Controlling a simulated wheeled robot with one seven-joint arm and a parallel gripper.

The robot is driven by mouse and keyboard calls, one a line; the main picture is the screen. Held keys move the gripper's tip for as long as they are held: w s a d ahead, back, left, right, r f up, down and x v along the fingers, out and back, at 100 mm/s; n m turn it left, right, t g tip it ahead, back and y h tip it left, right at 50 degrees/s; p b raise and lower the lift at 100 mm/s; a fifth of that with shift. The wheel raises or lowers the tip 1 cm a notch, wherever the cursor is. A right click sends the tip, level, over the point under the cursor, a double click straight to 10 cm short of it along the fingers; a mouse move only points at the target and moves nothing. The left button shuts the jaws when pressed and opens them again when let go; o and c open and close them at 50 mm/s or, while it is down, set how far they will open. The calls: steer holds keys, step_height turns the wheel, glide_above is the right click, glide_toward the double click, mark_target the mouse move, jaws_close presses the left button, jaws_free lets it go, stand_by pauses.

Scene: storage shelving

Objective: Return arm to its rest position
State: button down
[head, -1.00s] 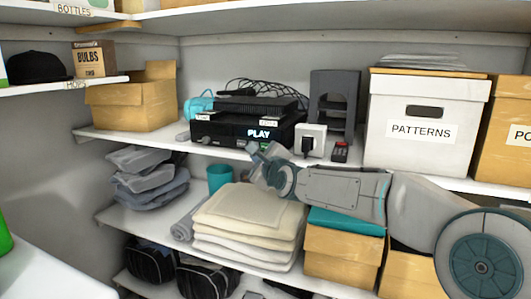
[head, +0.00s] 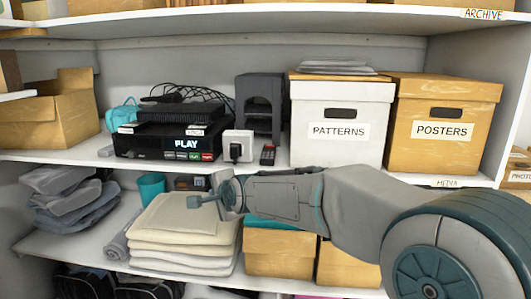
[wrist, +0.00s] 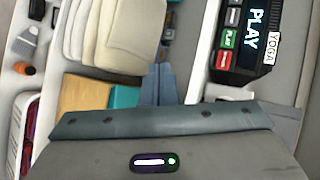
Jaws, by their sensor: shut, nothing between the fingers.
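My gripper (head: 197,202) is at the end of my arm, which reaches in from the right in the head view. It is in front of the stack of folded cream cloths (head: 185,235) on the middle shelf, pointing left. In the wrist view my gripper (wrist: 158,68) shows its fingers together, with nothing between them. The folded cloths (wrist: 110,30) lie beyond it at upper left in that view. Whether the fingers touch anything is hard to tell, but I see no contact.
The shelf above holds a black player (head: 165,142), a white plug box (head: 237,145), a white PATTERNS box (head: 340,105) and a POSTERS box (head: 445,105). A teal cup (head: 151,185) stands behind the cloths. Cardboard boxes (head: 280,257) sit below my arm.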

steer(key=s+d+f+n+g+h+p, duration=0.1)
steer(key=s+d+n+g+h+p, duration=0.15)
steer(key=s+d, duration=0.55)
steer(key=s+d+f+n+g+h+p, duration=0.1)
steer(key=s+d+n+h+p, duration=0.25)
steer(key=d, duration=0.75)
steer(key=s+d+f+n+g+p, duration=0.1)
steer(key=s+d+n+g, duration=0.1)
steer(key=s+d, duration=0.3)
steer(key=s+d+f+n+g+h+p, duration=0.1)
steer(key=s+d, duration=0.5)
steer(key=s, duration=0.6)
steer(key=shift+s+d+n+g, duration=0.2)
steer(key=shift+s+n+g, duration=0.3)
steer(key=shift+n, duration=0.4)
steer(key=shift+w, duration=0.15)
